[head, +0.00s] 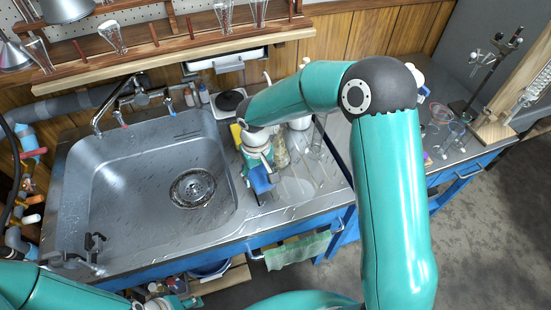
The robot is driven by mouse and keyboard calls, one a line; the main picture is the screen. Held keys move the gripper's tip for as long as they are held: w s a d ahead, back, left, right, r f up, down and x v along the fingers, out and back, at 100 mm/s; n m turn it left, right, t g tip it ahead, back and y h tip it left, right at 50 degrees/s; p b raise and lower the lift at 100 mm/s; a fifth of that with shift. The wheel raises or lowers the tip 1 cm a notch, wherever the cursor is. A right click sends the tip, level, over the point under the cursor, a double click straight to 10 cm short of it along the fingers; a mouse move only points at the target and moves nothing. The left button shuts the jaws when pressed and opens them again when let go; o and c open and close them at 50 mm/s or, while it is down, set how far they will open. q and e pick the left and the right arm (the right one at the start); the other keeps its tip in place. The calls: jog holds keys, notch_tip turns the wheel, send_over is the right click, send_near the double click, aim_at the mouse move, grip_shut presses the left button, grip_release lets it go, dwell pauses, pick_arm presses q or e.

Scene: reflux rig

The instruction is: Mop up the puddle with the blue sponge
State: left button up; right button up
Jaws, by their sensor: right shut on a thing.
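My right gripper (259,176) reaches down over the counter just right of the sink. It is shut on the blue sponge (263,181), which shows as a small blue block at the fingertips. Whether the sponge touches the counter is hard to tell. A pale, rounded wet patch, the puddle (298,188), lies on the counter just right of the sponge. My left arm comes in at the bottom left; its gripper (184,301) is small and partly cut off at the bottom edge, and its jaws are unclear.
A steel sink (125,215) with a drain fills the left. A green towel (298,251) hangs at the counter's front. Glassware and a stand (492,128) occupy the right bench.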

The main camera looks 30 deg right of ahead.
jog(key=shift+w, duration=0.25)
jog(key=shift+d, duration=0.1)
jog(key=shift+s, duration=0.1)
